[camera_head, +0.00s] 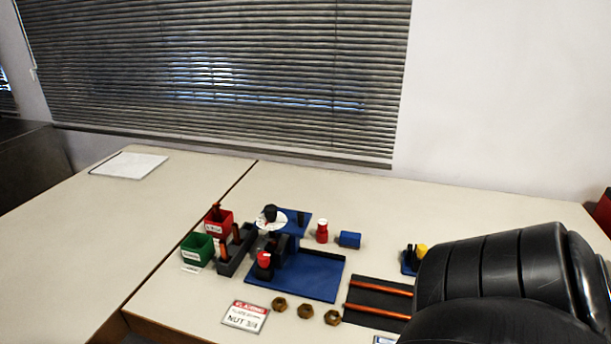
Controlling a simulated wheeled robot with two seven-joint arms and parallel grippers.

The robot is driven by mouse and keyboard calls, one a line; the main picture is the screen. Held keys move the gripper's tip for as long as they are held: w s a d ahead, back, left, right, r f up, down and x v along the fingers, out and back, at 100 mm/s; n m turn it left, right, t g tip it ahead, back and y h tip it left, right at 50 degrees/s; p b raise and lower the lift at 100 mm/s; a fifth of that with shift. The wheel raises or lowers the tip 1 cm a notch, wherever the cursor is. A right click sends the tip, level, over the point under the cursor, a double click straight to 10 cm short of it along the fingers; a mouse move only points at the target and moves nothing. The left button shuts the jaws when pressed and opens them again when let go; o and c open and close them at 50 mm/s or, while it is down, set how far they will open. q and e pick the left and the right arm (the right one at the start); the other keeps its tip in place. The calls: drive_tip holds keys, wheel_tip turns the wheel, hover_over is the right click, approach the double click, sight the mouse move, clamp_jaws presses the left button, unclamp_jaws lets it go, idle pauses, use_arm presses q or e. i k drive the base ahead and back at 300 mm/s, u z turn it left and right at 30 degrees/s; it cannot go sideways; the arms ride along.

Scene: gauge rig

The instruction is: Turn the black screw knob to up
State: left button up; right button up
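A blue gauge rig with a blue base plate (313,281) stands on the table. A round white dial (278,222) sits at its back left. A dark knob-like piece (270,211) shows at the dial's upper left; it may be the black screw knob, but it is too small to read which way it points. A red knob (264,259) stands at the rig's front left. A large black link of my own arm fills the lower right. Neither of my grippers is in view, and no gripper is seen touching the rig.
A red bin (219,223) and a green bin (197,249) stand left of the rig. A red-and-white bottle (322,232) and a blue block (350,239) are behind it. Several brass nuts (305,311) and a sign (245,316) lie in front. The left table is mostly clear.

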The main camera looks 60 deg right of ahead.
sight(270, 211)
drive_tip(key=z, duration=2.75)
drive_tip(key=k, duration=0.65)
drive_tip(key=u, duration=1.35)
drive_tip(key=i, duration=0.35)
drive_tip(key=z, duration=0.5)
